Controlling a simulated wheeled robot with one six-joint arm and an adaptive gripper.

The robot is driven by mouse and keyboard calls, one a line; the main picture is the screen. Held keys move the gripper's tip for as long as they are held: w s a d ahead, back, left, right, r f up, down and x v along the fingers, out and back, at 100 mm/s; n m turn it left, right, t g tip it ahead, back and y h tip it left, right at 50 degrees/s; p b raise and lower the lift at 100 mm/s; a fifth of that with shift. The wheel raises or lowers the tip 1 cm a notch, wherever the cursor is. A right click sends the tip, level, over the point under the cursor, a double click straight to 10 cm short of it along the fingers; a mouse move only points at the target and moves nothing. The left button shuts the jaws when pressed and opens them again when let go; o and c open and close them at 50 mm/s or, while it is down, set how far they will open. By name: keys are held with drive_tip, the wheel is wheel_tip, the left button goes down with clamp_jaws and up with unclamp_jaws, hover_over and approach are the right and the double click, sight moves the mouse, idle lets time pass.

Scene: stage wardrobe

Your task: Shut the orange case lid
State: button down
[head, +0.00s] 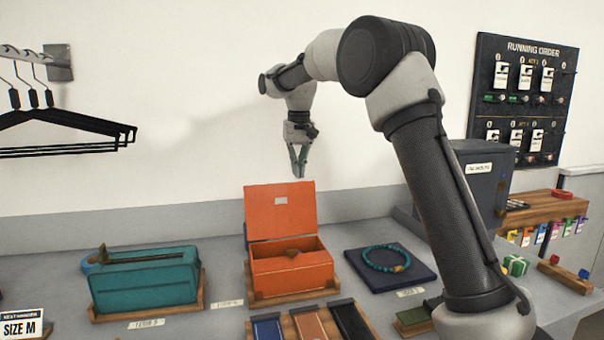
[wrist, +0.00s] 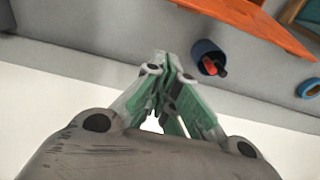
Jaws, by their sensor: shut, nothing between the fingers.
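The orange case (head: 292,272) sits on a wooden base on the grey counter in the head view. Its lid (head: 281,212) stands open, roughly upright at the back, with a small pale label on it. A small brown thing lies inside the case. My gripper (head: 299,175) is above and behind the lid, apart from it, with its fingers pointing down. In the wrist view my gripper (wrist: 164,58) is shut and empty. An orange edge (wrist: 255,22), seemingly part of the case, shows at the top right there.
A teal case (head: 146,280) stands to the left and a dark pad (head: 390,266) with a teal bead ring to the right. Coloured strips (head: 310,325) lie in front. A dark blue cup (wrist: 207,56) with red-tipped contents shows in the wrist view. Hangers (head: 65,125) hang at left.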

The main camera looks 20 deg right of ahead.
drive_tip(key=shift+s+f, duration=0.2)
drive_tip(key=shift+s, duration=1.7)
